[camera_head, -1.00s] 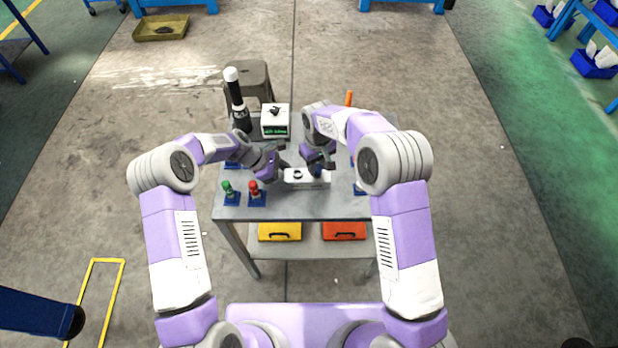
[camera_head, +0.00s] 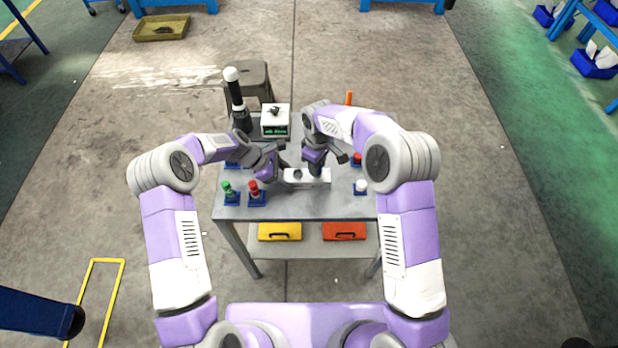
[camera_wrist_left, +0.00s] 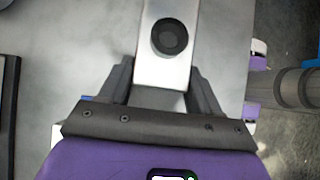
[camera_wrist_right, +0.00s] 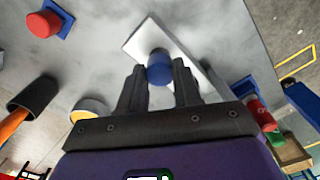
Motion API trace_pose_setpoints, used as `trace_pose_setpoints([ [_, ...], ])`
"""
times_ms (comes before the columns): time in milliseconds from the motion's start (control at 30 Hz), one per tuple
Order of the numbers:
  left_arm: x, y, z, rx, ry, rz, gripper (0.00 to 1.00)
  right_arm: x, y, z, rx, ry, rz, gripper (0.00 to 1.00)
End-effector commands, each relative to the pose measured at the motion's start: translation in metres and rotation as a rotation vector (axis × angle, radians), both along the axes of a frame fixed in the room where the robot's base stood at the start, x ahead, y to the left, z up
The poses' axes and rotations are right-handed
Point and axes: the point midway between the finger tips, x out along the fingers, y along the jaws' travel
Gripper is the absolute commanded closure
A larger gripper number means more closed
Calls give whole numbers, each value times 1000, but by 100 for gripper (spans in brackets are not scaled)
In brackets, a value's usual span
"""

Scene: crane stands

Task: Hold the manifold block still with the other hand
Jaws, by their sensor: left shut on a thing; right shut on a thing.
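The pale manifold block (camera_head: 293,176) lies on the grey tabletop in the head view. A dark round port (camera_wrist_left: 169,38) shows on its top in the left wrist view. My left gripper (camera_head: 281,173) is shut on the block's left end, with one finger along each side (camera_wrist_left: 160,85). My right gripper (camera_head: 316,170) is over the right part of the block. In the right wrist view, its fingers (camera_wrist_right: 159,80) are shut on a blue round piece (camera_wrist_right: 159,66) at the block's top. Whether that piece is fully seated is hidden.
A green-topped piece (camera_head: 228,187) and a red-topped piece (camera_head: 253,186) stand on blue bases at left. A red piece (camera_head: 357,159) and a white piece (camera_head: 361,186) stand at right. A white box with a display (camera_head: 275,122) stands behind. The tabletop's front (camera_head: 300,208) is clear.

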Motion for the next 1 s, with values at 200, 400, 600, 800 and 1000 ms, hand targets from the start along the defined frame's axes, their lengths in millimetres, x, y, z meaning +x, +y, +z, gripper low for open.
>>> trace_pose_setpoints([
  [200,1,0,0,1,-2,3,78,1,0,2,2,-2,61,100],
  [400,1,1,0,1,-2,3,78,1,0,2,2,-2,330,100],
  [600,1,1,0,1,-2,3,78,1,0,4,1,-3,349,100],
  [800,1,1,0,1,-1,2,78,1,0,12,1,-4,347,100],
  [1000,1,0,0,1,-2,1,78,1,0,22,1,-3,347,100],
])
